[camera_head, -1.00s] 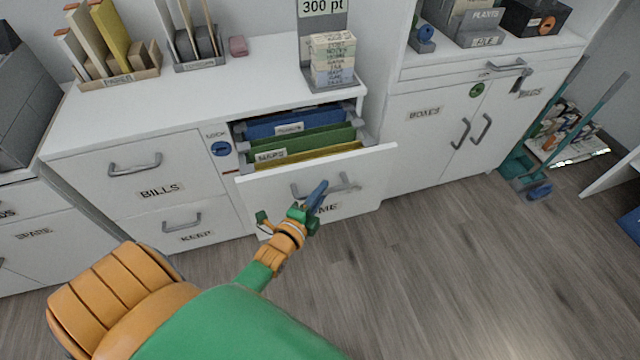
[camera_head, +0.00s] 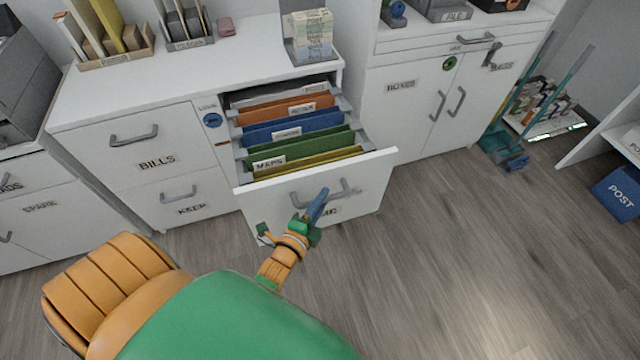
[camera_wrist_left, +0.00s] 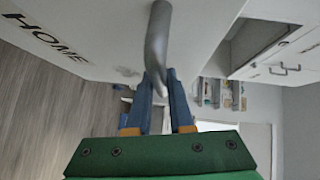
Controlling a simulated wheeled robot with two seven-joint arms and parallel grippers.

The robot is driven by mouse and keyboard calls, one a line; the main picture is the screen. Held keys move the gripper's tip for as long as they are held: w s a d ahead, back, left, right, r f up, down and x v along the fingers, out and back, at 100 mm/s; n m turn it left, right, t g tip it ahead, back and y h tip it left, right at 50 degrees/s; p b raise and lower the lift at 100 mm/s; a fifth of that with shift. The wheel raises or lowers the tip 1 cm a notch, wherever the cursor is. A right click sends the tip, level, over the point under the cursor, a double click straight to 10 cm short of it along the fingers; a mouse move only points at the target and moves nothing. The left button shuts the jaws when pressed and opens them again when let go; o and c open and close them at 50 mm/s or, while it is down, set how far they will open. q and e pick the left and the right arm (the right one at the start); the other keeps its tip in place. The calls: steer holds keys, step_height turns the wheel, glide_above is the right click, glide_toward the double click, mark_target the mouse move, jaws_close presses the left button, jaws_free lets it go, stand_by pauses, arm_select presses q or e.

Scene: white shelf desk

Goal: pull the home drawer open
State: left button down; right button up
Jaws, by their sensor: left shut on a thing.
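The home drawer (camera_head: 364,183) is pulled out from the white desk, showing hanging folders in orange, blue, green and yellow. Its front carries a grey bar handle (camera_head: 343,192) and a label partly hidden by my gripper. In the left wrist view the word HOME (camera_wrist_left: 46,40) shows on the drawer front, and the handle (camera_wrist_left: 157,45) runs down to the fingers. My left gripper (camera_head: 318,203) is at the handle, its blue fingers shut on it; the fingers also show in the left wrist view (camera_wrist_left: 160,98). My right gripper is not in view.
The bills drawer (camera_head: 147,144) and keep drawer (camera_head: 183,193) are shut at the left. A cabinet with two doors (camera_head: 423,108) stands at the right. A teal broom and dustpan (camera_head: 507,150) stand beyond it. The wood floor (camera_head: 450,260) before the drawer is clear.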

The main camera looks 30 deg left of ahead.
arm_select(q)
steer(key=shift+s+d, duration=0.3)
steer(key=shift+d, duration=0.1)
steer(key=c, duration=0.8)
jaws_free()
steer(key=s, duration=0.4)
steer(key=s+r+p, duration=0.1)
steer(key=s, duration=0.2)
steer(key=shift+d, duration=0.2)
